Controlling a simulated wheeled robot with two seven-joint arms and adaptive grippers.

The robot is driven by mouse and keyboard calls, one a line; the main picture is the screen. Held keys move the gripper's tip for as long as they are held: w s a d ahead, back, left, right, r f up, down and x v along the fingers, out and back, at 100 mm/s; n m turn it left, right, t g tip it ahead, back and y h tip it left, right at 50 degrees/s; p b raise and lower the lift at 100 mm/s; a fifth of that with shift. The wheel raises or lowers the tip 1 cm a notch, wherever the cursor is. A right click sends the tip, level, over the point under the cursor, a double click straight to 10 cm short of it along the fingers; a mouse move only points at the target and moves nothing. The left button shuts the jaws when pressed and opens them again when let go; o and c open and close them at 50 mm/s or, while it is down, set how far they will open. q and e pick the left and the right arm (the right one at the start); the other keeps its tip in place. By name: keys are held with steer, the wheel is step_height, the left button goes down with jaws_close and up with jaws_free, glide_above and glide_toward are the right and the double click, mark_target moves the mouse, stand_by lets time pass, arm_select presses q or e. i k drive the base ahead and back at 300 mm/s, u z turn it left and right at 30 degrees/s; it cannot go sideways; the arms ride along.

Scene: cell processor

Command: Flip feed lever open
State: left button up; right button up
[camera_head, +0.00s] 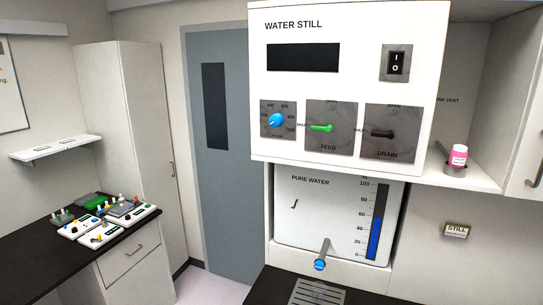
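The green feed lever (321,128) sits on a dark square plate (340,146) marked FEED, on the front of the white water still (350,45). It lies about level, its handle toward the left beside the SHUT mark; the OPEN mark is at the top of the plate. To its right, the black drain lever (382,133) lies about level on its own plate. To its left is a blue knob (275,120) on a dial. Neither of my grippers shows in the head view.
Below the still stands a pure water tank (310,215) with a blue level bar and a blue-tipped tap (320,264) sticking out over a drain grate (318,291). Space before the levers looks clear.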

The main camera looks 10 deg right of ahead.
mark_target(328, 129)
steer(key=u, duration=2.25)
steer(key=k, duration=1.1)
steer(key=z, duration=1.65)
